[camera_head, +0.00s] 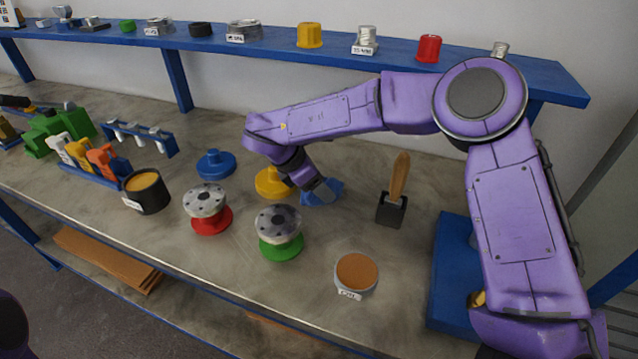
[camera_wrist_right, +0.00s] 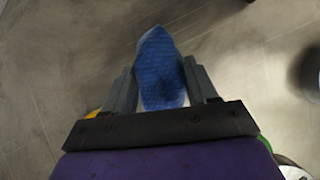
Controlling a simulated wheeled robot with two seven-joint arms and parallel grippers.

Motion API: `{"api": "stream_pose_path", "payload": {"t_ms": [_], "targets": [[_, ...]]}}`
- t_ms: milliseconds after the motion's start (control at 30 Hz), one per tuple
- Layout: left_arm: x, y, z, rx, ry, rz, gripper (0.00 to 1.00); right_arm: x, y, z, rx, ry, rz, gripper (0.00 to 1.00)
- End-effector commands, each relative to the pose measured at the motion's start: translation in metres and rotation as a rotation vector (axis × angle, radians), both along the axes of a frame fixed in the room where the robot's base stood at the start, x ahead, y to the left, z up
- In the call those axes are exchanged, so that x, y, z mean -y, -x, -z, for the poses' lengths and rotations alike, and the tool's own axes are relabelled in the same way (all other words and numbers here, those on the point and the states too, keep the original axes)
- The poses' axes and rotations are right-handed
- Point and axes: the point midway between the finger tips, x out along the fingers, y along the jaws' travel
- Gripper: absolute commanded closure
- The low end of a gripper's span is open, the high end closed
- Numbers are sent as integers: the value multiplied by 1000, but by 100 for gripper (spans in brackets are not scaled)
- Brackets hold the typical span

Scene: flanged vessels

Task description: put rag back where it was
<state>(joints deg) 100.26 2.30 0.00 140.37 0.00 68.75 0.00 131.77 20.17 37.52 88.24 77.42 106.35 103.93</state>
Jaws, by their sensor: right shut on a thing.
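The blue rag (camera_head: 322,193) is at the tip of my right arm, over the middle of the bench. In the right wrist view the rag (camera_wrist_right: 161,70) sticks out between the two grey fingers. My right gripper (camera_head: 312,187) is shut on it; in the head view its fingers are partly hidden by the wrist and the rag. I cannot tell whether the rag touches the bench top. My left gripper is not in view.
A yellow flanged piece (camera_head: 271,183) stands just left of the rag. Red-based (camera_head: 207,208) and green-based (camera_head: 279,232) vessels stand nearer the front. A wooden-handled brush (camera_head: 394,194) stands to the right, and a labelled round tin (camera_head: 356,273) in front. A blue shelf (camera_head: 300,55) runs behind.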

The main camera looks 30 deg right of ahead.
Motion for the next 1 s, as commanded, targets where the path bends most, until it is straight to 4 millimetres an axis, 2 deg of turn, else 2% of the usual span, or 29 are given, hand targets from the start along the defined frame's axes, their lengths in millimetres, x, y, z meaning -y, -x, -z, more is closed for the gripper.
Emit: {"api": "stream_pose_path", "payload": {"t_ms": [67, 100, 167, 200, 433, 500, 567, 667, 900, 1000], "targets": [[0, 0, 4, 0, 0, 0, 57, 0, 0, 3, 0, 0, 0, 71], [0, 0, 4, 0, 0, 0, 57, 0, 0, 3, 0, 0, 0, 39], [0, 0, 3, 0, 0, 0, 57, 0, 0, 2, 0, 0, 0, 20], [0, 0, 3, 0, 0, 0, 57, 0, 0, 2, 0, 0, 0, 17], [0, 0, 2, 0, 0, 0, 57, 0, 0, 1, -1, 0, 1, 17], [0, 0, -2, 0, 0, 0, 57, 0, 0, -3, 0, 0, 0, 17], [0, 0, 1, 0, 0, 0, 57, -4, -1, -6, 2, 0, 0, 17], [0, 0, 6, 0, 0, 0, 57, -16, -1, -22, 5, 0, 0, 17], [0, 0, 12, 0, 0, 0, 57, -49, -3, -75, 4, 1, 0, 17], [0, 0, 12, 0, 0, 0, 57, -58, -4, -90, 2, 1, 1, 17]]}}
